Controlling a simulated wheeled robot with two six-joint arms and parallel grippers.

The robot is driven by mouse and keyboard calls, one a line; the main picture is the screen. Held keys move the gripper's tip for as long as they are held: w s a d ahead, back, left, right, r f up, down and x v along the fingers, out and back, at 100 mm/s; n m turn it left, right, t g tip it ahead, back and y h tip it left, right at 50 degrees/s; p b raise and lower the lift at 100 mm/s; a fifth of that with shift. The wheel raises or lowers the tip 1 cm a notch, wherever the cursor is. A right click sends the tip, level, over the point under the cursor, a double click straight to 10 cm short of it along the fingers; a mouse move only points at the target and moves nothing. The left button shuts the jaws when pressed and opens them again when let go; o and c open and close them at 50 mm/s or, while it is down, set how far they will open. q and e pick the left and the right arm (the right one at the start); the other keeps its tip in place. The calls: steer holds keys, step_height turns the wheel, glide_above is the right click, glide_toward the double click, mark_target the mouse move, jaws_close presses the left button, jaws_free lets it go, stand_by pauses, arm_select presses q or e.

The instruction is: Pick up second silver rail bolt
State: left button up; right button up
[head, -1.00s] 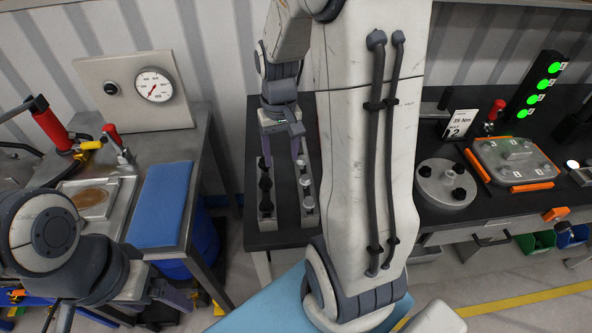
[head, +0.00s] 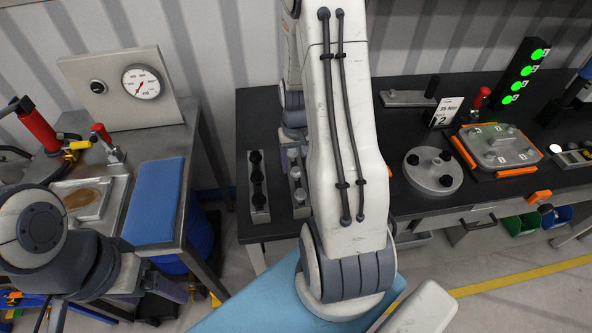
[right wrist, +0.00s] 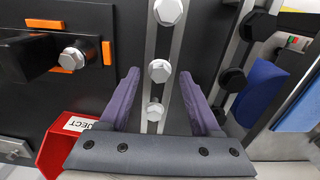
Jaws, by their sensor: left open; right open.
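The right wrist view shows three silver hex heads in a line: a far one (right wrist: 168,11), a middle one (right wrist: 159,71) and a near one (right wrist: 155,111). My right gripper (right wrist: 161,84) is open and empty above this rail, its purple fingers apart on either side of the row; contact cannot be told. In the head view it is partly hidden by my arm. My left gripper (head: 172,291) hangs low at the left, away from the bolts.
A parallel rail of black bolts (head: 258,185) stands just left of the silver one. A round metal flange (head: 432,171) and an orange-clipped cover (head: 499,148) lie to the right. A red reject bin (right wrist: 82,138) shows in the right wrist view.

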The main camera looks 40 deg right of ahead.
mark_target(300, 174)
steer(key=shift+f, duration=0.75)
jaws_close()
steer(key=shift+r, duration=0.1)
steer(key=shift+r, duration=0.5)
steer(key=r, duration=0.1)
steer(key=r+b, duration=0.1)
steer(key=d+r, duration=0.1)
steer(key=shift+s+r, duration=0.25)
steer(key=shift+s, duration=0.1)
steer(key=s+d+r+b, duration=0.1)
steer(key=s+d+r, duration=0.6)
steer(key=shift+s+b, duration=0.25)
steer(key=shift+b, duration=0.1)
